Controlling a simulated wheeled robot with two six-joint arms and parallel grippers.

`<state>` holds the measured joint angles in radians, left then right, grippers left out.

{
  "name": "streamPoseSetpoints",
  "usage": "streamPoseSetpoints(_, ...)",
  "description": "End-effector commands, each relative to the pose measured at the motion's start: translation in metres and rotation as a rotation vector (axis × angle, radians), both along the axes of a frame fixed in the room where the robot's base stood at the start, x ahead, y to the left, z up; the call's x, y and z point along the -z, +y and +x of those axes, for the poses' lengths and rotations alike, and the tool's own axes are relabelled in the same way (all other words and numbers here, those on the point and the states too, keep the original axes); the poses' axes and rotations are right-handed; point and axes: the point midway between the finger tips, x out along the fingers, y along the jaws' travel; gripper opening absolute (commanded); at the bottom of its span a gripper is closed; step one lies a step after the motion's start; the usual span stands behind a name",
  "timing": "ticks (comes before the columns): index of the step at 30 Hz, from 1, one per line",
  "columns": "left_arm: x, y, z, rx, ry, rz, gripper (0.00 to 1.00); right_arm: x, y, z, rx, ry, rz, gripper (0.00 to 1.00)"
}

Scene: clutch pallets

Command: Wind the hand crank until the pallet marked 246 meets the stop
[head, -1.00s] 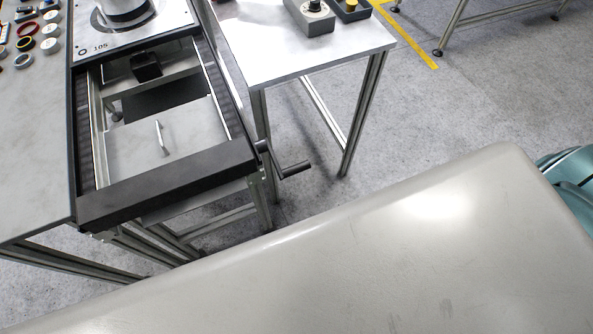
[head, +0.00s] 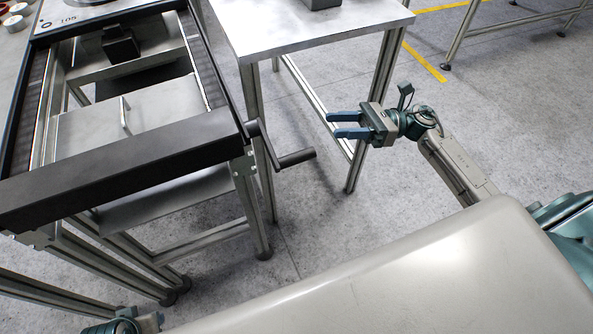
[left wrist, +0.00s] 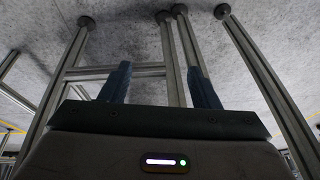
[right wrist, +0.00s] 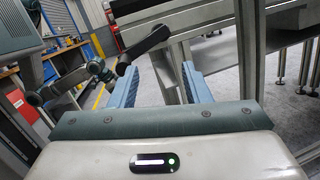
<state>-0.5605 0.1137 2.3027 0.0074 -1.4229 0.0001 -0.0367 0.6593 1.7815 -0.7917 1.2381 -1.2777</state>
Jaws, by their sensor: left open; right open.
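The hand crank (head: 280,150) sticks out from the right front corner of the conveyor frame (head: 120,170), its dark handle (head: 297,158) pointing right. A light pallet (head: 80,15) at the far end bears a number I read as 105 or 106; I cannot make out 246. A dark block (head: 120,42) stands between the rails; I cannot tell whether it is the stop. My right gripper (head: 332,125) is open and empty, right of the handle and apart from it. My left gripper (left wrist: 160,82) is open and empty, with frame legs beyond it.
A side table (head: 310,35) stands right of the conveyor, with its legs behind the crank and right gripper. A plate with a small upright handle (head: 124,115) lies between the rails. Open grey floor (head: 510,120) lies to the right.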

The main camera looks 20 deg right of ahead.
Motion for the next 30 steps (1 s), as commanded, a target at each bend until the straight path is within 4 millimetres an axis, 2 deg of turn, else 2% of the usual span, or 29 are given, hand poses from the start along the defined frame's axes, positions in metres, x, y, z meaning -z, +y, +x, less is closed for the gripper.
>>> streamPoseSetpoints(3, -0.019, -0.003, -0.009, 0.006, -0.018, -0.001, 0.56, 0.0, 0.012, -0.027, -0.126, -0.175, -0.111, 0.43)
streamPoseSetpoints(6, -0.031, -0.005, -0.014, 0.008, -0.022, 0.0, 0.56, -0.002, 0.016, -0.039, -0.182, -0.252, -0.157, 0.43)
streamPoseSetpoints(13, -0.038, -0.004, -0.016, 0.006, -0.012, 0.005, 0.56, -0.006, 0.03, -0.044, -0.204, -0.281, -0.17, 0.43)
streamPoseSetpoints(17, -0.036, -0.002, -0.016, 0.003, 0.008, 0.012, 0.56, -0.007, 0.049, -0.044, -0.202, -0.28, -0.167, 0.43)
streamPoseSetpoints(30, 0.005, 0.002, -0.005, -0.004, 0.033, 0.009, 0.56, -0.006, 0.109, -0.046, -0.199, -0.276, -0.167, 0.43)
